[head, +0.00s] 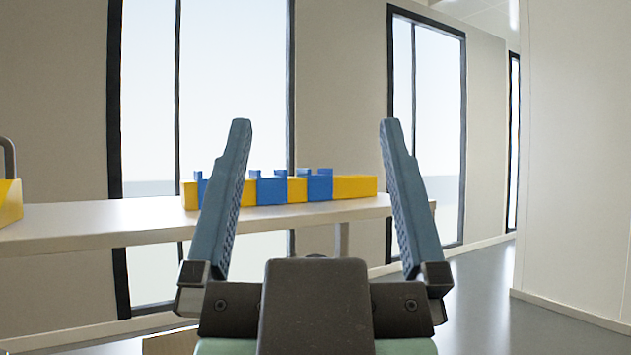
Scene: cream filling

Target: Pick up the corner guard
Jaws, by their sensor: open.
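I cannot tell which of these, if any, is the corner guard. The block is beyond my gripper, not touched by it.
The white table (110,222) runs from the left edge to just past my right finger. A yellow object (10,203) with a grey curved handle is cut off at the left. A light brown box (170,343) shows at lower left. Open floor (480,290) lies right, before a wall (575,150).

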